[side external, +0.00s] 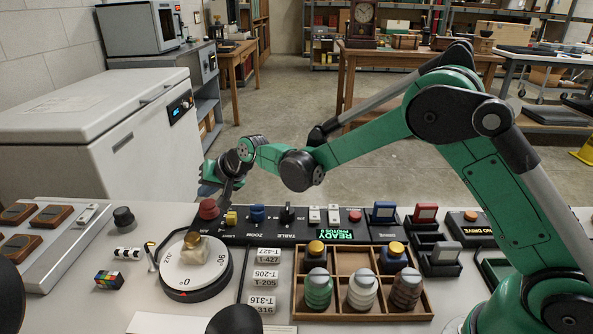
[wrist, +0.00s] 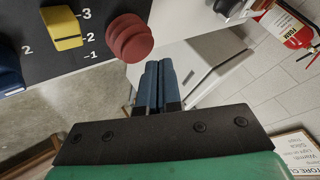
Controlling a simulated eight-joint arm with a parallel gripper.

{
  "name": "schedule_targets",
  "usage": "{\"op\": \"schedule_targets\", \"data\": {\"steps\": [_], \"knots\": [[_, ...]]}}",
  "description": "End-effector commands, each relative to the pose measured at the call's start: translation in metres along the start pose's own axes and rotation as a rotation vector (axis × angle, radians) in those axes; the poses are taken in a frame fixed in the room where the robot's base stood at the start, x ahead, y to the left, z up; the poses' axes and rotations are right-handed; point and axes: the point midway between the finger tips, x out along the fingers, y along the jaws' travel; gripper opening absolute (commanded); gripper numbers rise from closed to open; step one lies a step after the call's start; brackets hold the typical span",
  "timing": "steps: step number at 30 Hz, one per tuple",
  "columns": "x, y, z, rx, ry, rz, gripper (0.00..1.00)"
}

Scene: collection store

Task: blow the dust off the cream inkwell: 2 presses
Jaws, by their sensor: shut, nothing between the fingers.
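The cream inkwell (side external: 193,250) with a gold cap stands on the white turntable (side external: 180,275), which has degree marks. A dark red round knob (side external: 208,209) stands on the black control panel just behind the turntable. In the wrist view the red knob (wrist: 130,38) looks ribbed or stacked and lies just beyond and left of the fingertips. My gripper (side external: 226,198) is over the panel's left end, close to the red knob. In the wrist view my gripper (wrist: 158,68) has its blue-grey fingers together with nothing between them. I cannot tell whether the fingers touch the knob.
The panel carries a yellow slider (side external: 231,218), a blue knob (side external: 257,213) and a green-lit display (side external: 341,235). A wooden tray (side external: 297,310) with several bottles stands at the front. A small colour cube (side external: 109,280) lies left of the turntable. A white chest freezer (side external: 120,130) stands behind.

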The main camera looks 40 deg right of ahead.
Motion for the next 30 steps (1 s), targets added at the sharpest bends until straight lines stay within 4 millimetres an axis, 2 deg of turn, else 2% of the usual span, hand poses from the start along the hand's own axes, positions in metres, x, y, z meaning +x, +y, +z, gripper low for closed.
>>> {"op": "schedule_targets", "data": {"steps": [30], "knots": [[0.0077, 0.0055, 0.0055, 0.0, 0.0, 0.0, 0.0]]}}
